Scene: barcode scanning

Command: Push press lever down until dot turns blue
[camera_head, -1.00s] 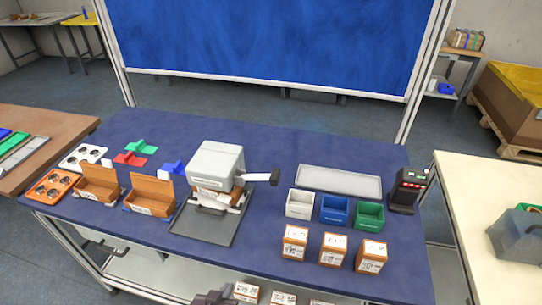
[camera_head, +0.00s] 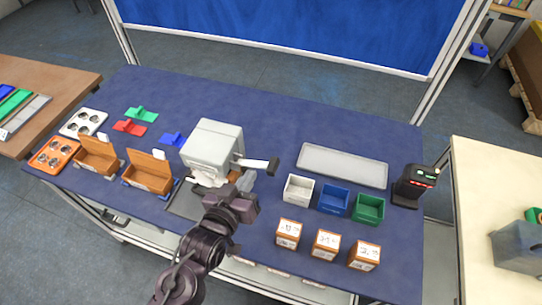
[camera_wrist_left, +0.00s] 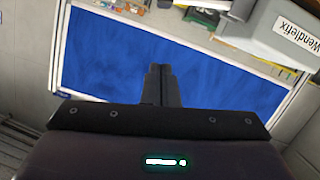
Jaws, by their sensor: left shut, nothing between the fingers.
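The press (camera_head: 212,148) is a light grey box-shaped machine on the blue table; its label side shows at the upper right of the left wrist view (camera_wrist_left: 270,30). Its lever (camera_head: 258,164) sticks out to the right, roughly level, with a black grip at the end. My left gripper (camera_head: 243,190) is in front of the press, below the lever in the picture and apart from its grip. Its fingers (camera_wrist_left: 161,86) are shut and empty. My arm hides part of the press's dark base. I cannot make out the dot. My right gripper is out of view.
White, blue and green bins (camera_head: 334,200) stand right of the lever, with several small boxes (camera_head: 326,244) in front. A grey tray (camera_head: 343,166) lies behind the bins, and a black scanner (camera_head: 414,185) stands at the right. Open brown boxes (camera_head: 148,172) are left of the press.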

